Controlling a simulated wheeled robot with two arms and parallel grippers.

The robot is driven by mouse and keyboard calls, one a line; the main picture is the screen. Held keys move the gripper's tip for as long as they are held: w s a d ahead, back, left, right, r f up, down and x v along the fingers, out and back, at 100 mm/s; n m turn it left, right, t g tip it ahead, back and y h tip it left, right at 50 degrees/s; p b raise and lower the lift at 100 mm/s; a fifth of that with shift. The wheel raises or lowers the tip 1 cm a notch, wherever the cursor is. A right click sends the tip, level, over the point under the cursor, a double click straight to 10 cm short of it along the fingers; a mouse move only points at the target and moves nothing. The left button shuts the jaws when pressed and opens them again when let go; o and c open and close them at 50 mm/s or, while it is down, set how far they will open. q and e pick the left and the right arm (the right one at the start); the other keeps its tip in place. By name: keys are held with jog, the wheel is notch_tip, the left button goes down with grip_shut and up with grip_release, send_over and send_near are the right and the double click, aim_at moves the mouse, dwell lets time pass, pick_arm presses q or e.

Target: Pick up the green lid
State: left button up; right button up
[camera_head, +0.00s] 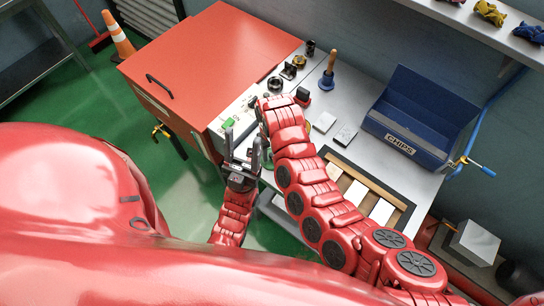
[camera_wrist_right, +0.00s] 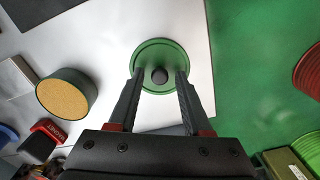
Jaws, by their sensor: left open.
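The green lid (camera_wrist_right: 160,52), a round disc with a dark knob in its middle, lies on the pale worktop near its edge in the right wrist view. My right gripper (camera_wrist_right: 160,76) is open above it, with one finger on each side of the knob and clear gaps to it. In the head view my right arm largely hides its own gripper and the lid cannot be made out clearly. My left gripper (camera_head: 242,147) is open and empty, with its fingers pointing up beside the right arm, near the cabinet's corner.
A cork-topped round container (camera_wrist_right: 67,93) and a red magnet block (camera_wrist_right: 46,130) are left of the lid. The worktop edge is close on its right, with green floor beyond. A red cabinet (camera_head: 215,55) and a blue chips bin (camera_head: 421,105) flank the worktop.

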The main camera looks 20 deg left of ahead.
grip_shut()
jog(key=shift+r, duration=0.15)
